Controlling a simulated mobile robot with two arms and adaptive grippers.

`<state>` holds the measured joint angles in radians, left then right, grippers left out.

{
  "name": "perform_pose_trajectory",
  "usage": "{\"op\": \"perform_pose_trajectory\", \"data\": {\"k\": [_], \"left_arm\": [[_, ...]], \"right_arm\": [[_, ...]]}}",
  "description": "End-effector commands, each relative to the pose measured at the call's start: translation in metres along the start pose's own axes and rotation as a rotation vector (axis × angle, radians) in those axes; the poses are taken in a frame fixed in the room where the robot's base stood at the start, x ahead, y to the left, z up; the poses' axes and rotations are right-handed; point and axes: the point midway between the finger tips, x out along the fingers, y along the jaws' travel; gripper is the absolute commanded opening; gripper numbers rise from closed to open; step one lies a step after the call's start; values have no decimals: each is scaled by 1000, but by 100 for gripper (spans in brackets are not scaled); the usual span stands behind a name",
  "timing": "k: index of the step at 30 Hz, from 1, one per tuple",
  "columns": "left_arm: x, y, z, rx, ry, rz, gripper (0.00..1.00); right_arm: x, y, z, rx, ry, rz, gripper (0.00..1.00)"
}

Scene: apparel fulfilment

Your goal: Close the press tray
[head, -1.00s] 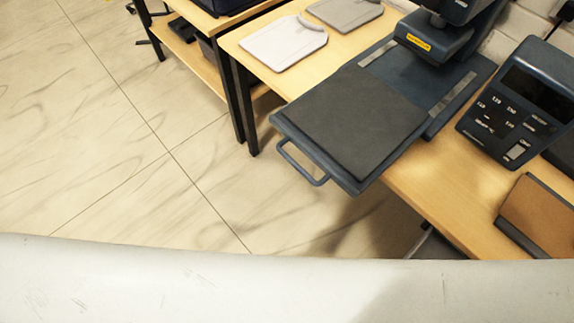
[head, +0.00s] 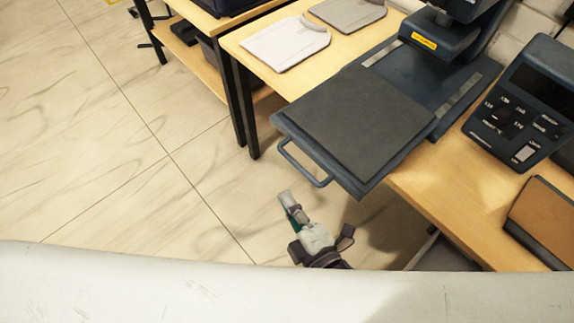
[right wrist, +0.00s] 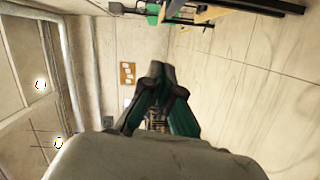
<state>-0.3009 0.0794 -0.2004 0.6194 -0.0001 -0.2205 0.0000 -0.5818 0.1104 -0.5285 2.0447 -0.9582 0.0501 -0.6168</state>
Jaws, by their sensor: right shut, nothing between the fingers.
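The press tray (head: 355,123) is a dark flat plate with a grey pad, slid out toward me past the table edge. Its loop handle (head: 303,166) sticks out at the front left. The press (head: 440,45) stands behind it, its upper part cut off by the frame. My right gripper (head: 287,200) is below and in front of the handle, apart from it, over the floor. In the right wrist view the same gripper (right wrist: 156,72) has its fingertips together with nothing between them. My left gripper is not in view.
The wooden table (head: 430,185) carries a control box (head: 515,115) and a brown pad (head: 548,215) at right. Folded light garments (head: 285,42) lie left of the press. The floor (head: 130,150) at left is clear. A white surface fills the bottom edge.

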Motion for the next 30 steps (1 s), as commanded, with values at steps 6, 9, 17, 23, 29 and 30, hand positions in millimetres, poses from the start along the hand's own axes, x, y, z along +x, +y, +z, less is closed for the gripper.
{"op": "perform_pose_trajectory", "data": {"k": [6, 9, 17, 23, 29, 30], "left_arm": [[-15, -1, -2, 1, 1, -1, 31], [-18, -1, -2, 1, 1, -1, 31], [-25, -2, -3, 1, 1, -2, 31], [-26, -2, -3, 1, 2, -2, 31], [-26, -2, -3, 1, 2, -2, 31], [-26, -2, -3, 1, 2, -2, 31]], "right_arm": [[50, 4, 0, 0, 0, 2, 0], [70, 3, 0, 0, 0, 1, 0], [76, 0, 34, 0, -2, -2, 0], [77, 0, 40, 2, -1, -1, 0], [77, 0, 40, 2, -1, -1, 0], [77, 0, 40, 2, -1, -1, 0]]}}
